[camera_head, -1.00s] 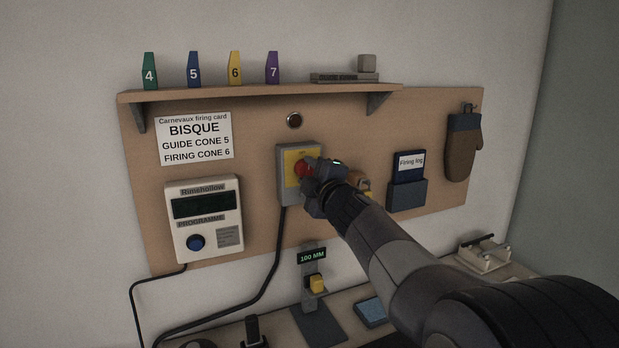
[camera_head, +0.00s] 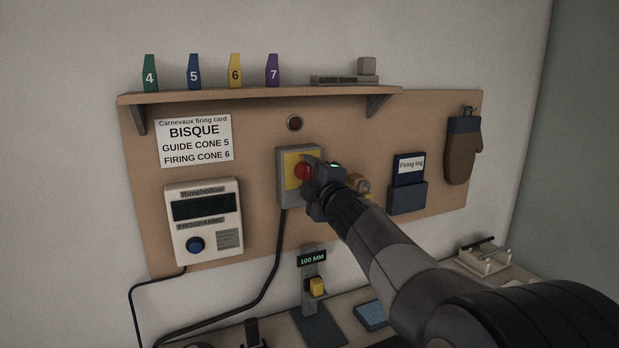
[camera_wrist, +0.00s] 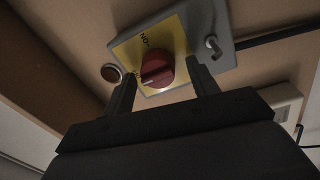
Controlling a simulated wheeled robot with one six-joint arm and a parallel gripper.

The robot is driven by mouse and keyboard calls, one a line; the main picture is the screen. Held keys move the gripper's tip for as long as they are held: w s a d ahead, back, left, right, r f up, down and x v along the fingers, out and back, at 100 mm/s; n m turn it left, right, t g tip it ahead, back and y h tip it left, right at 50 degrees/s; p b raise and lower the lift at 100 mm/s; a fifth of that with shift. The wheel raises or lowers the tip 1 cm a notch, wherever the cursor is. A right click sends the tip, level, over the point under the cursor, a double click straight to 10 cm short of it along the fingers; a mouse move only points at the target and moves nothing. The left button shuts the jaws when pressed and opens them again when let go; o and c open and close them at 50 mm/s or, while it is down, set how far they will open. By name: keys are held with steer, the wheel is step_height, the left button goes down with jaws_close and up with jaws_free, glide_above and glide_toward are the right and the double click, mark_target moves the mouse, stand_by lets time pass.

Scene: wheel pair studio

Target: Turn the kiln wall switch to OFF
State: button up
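The kiln wall switch (camera_head: 285,192) is a grey box with a yellow plate and a red knob (camera_head: 302,171), mounted on the brown board. In the wrist view the red knob (camera_wrist: 157,68) bears a pale pointer line towards the lower left. "ON" is readable on the yellow plate (camera_wrist: 128,50); another label by the pointer is mostly hidden behind a finger. My gripper (camera_head: 316,172) is just right of the knob in the head view. In the wrist view my gripper (camera_wrist: 163,70) is open, its fingers apart on either side of the knob, with nothing held.
A round dark lamp (camera_head: 294,123) is above the switch, under the shelf (camera_head: 260,93). A controller with a blue button (camera_head: 195,244) hangs left. A firing log holder (camera_head: 407,197) and mitt (camera_head: 461,155) hang right. A cable runs down from the switch.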

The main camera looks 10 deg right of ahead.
steer(key=v, duration=1.1)
